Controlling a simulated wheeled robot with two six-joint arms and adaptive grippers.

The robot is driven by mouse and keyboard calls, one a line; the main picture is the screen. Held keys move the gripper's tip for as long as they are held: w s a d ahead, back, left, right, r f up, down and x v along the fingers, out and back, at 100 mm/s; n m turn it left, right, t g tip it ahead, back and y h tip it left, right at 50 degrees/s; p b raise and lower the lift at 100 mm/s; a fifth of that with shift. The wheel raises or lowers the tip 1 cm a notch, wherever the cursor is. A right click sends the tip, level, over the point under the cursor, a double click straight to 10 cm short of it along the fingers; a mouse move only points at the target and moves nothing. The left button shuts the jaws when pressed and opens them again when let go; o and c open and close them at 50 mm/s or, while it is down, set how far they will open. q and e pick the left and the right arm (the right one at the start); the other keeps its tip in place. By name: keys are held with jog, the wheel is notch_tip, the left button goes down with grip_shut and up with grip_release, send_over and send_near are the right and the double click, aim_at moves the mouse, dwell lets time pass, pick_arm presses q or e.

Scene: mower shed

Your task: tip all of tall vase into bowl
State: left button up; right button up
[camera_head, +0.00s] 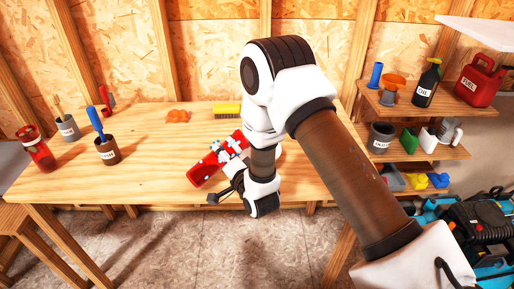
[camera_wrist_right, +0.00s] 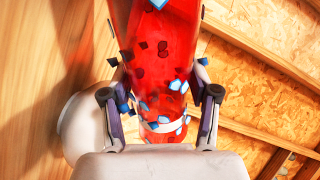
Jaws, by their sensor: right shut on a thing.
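The tall vase (camera_head: 204,170), red and see-through, is held tilted above the front middle of the workbench, its lower-left end nearest the bench's front edge. My right gripper (camera_head: 232,148) is shut on it. In the right wrist view the vase (camera_wrist_right: 155,55) runs up between the fingers of the gripper (camera_wrist_right: 160,105), with small blue, white and dark red bits showing at it; I cannot tell whether all are inside. A white rounded thing (camera_wrist_right: 82,128), perhaps the bowl, shows at the left there. In the head view my arm hides most of that area. My left gripper is out of view.
On the workbench (camera_head: 150,180) stand a red glass jar (camera_head: 38,150), a grey cup (camera_head: 68,127) and a brown cup (camera_head: 108,153) with tools. Orange lumps (camera_head: 178,116) and a yellow brush (camera_head: 227,110) lie at the back. Loaded shelves (camera_head: 420,110) stand right.

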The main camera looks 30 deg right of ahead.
jog(key=shift+s+r, duration=0.25)
jog(key=shift+r, duration=0.15)
jog(key=shift+w+m+p, duration=0.25)
jog(key=shift+m+p, duration=0.05)
jog(key=shift+m, duration=0.1)
jog(key=shift+s+r, duration=0.2)
jog(key=shift+w+d+m+p, duration=0.2)
jog(key=shift+m+p, duration=0.1)
jog(key=shift+m, duration=0.1)
jog(key=shift+s+d+r, duration=0.1)
jog(key=shift+s+r, duration=0.1)
jog(key=shift+r, duration=0.1)
jog(key=shift+w+d+m+p, duration=0.2)
jog(key=shift+m+p, duration=0.1)
jog(key=shift+p, duration=0.05)
jog(key=shift+s+d+r+y, duration=0.2)
jog(key=shift+r+y, duration=0.05)
jog(key=shift+y, duration=0.05)
jog(key=shift+w+d+m, duration=0.15)
jog(key=shift+w+m, duration=0.05)
jog(key=shift+m, duration=0.1)
